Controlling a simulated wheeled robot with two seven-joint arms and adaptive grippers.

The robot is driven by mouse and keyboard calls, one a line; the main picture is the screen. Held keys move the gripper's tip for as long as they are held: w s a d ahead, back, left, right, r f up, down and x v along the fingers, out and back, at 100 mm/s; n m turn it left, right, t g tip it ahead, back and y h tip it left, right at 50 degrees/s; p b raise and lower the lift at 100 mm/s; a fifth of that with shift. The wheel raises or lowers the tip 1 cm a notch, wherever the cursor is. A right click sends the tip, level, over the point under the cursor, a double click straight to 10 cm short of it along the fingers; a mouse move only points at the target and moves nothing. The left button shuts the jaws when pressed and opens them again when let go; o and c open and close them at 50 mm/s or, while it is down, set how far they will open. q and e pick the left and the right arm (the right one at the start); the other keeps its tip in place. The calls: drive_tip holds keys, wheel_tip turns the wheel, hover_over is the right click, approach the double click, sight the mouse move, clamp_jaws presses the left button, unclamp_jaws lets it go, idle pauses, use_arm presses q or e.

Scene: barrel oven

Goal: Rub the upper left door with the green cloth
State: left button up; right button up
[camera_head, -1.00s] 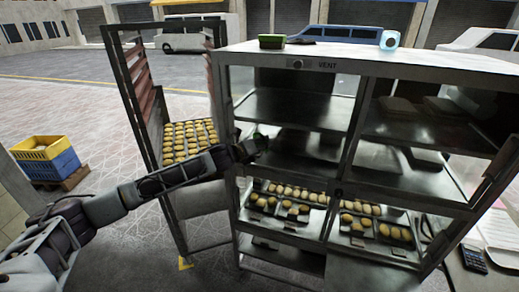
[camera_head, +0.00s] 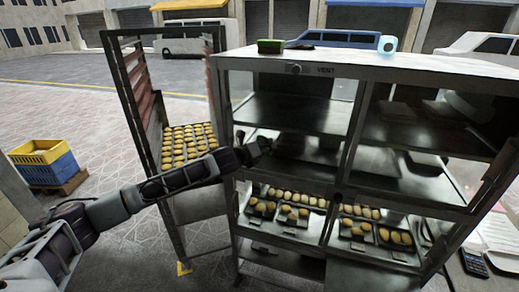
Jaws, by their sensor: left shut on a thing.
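The oven's upper left door (camera_head: 292,112) is a glass panel in a metal frame under the VENT label, with dark shelves showing through it. My left gripper (camera_head: 262,147) is at the left part of this door, around its middle height. It is shut on a small dark green thing, which I take to be the green cloth; the fingers and shade mostly hide it. Whether it touches the glass I cannot tell. My right gripper is not in view.
A tall rack (camera_head: 118,75) with a tray of buns (camera_head: 188,144) stands close on the left, behind my left arm. A green box (camera_head: 270,46) and a light blue round device (camera_head: 387,44) are on the oven top. A calculator (camera_head: 474,262) lies at the lower right.

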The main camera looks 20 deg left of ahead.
sight(281, 148)
use_arm(q)
drive_tip(key=shift+d+r, duration=0.1)
drive_tip(key=shift+d, duration=1.05)
drive_tip(key=shift+d, duration=0.1)
drive_tip(key=shift+s+d, duration=0.15)
drive_tip(key=shift+d, duration=1.8)
drive_tip(key=shift+a, duration=0.25)
drive_tip(key=shift+a, duration=1.85)
drive_tip(key=shift+a, duration=0.1)
drive_tip(key=shift+w+a, duration=0.2)
drive_tip(key=shift+a, duration=1.7)
drive_tip(key=shift+s, duration=0.1)
